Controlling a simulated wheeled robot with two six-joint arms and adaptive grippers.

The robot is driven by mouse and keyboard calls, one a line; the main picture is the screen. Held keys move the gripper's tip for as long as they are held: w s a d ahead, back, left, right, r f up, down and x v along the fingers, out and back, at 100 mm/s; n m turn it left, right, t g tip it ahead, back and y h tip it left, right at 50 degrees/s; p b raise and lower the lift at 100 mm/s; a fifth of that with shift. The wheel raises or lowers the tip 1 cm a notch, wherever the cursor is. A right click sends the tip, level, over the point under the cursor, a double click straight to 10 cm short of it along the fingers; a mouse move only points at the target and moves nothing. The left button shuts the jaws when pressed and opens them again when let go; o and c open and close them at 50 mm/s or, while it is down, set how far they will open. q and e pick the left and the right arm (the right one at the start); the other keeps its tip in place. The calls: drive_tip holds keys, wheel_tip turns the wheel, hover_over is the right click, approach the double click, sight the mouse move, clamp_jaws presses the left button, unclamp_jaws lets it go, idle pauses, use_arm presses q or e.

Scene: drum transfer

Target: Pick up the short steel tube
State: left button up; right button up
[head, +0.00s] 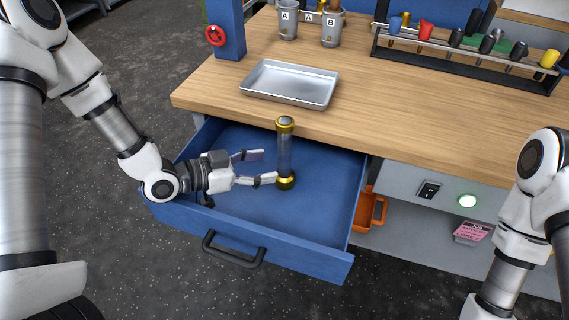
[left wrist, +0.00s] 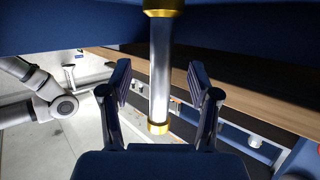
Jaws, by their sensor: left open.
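The short steel tube (head: 285,152) stands upright in the open blue drawer (head: 320,205). It has a grey steel body and brass-coloured ends. My left gripper (head: 268,166) is inside the drawer, coming from the left, with its fingers pointing at the tube. In the left wrist view the tube (left wrist: 160,75) shows between and beyond the two open fingers of my left gripper (left wrist: 160,80), with a gap on either side. My right arm shows at the right edge of the head view, but its gripper is out of the picture.
A silver tray (head: 290,104) lies on the wooden worktop (head: 400,110) just above the drawer. Metal cups (head: 332,32) and a tool rack (head: 470,60) stand farther back. An orange bin (head: 372,212) is beneath the worktop.

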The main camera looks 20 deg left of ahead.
sight(285, 161)
use_arm(q)
drive_tip(key=b+x, duration=0.1)
drive_tip(key=x, duration=0.5)
drive_tip(key=shift+w+d+r, duration=0.15)
drive_tip(key=shift+w, duration=0.1)
drive_tip(key=shift+s, duration=0.1)
drive_tip(key=c, duration=0.3)
clamp_jaws()
